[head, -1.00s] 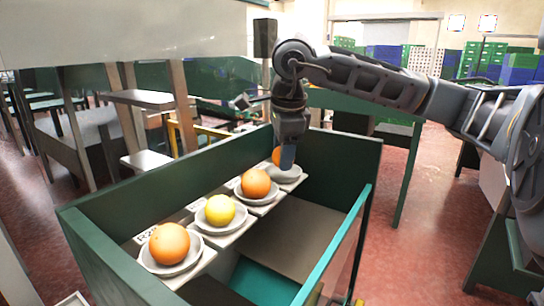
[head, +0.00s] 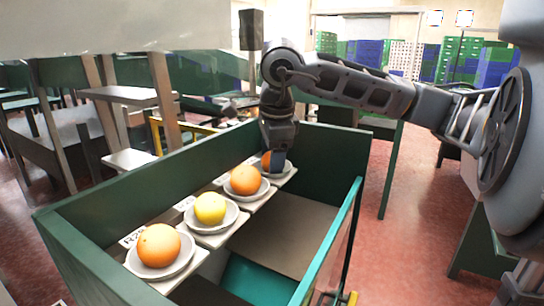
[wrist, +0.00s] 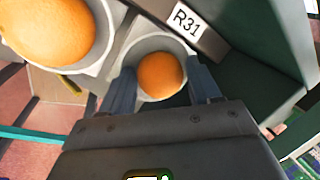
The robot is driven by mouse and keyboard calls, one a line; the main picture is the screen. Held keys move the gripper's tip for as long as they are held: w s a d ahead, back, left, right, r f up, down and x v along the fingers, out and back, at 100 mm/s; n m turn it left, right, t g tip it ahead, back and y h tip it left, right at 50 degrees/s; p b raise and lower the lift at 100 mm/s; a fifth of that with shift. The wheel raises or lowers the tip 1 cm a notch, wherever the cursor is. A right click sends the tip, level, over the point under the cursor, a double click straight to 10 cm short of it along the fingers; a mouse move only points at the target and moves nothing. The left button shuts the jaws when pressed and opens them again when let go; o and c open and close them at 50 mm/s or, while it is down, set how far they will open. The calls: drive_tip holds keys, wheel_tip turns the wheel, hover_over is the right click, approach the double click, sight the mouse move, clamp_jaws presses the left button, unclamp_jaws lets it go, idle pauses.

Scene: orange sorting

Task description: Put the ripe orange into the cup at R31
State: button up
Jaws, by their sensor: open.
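In the wrist view, an orange (wrist: 160,75) rests in a pale grey cup (wrist: 148,42) beside the R31 label (wrist: 186,20). My gripper (wrist: 162,86) is open, with one finger on each side of that orange; whether the fingers touch it is unclear. In the head view, my gripper (head: 273,162) is at the far cup (head: 285,171) of the row, and the orange (head: 266,159) there is partly hidden behind it. Nearer cups hold an orange (head: 244,180), a yellow fruit (head: 210,208) and another orange (head: 159,245).
The cups stand in a row along the left inside of a green-walled bin (head: 115,195). Its right edge is a teal rail (head: 330,240). The neighbouring cup with a large orange (wrist: 50,28) is close to my gripper in the wrist view. Space above the bin floor is open.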

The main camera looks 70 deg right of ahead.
drive_tip(key=b+v, duration=0.1)
drive_tip(key=v, duration=1.1)
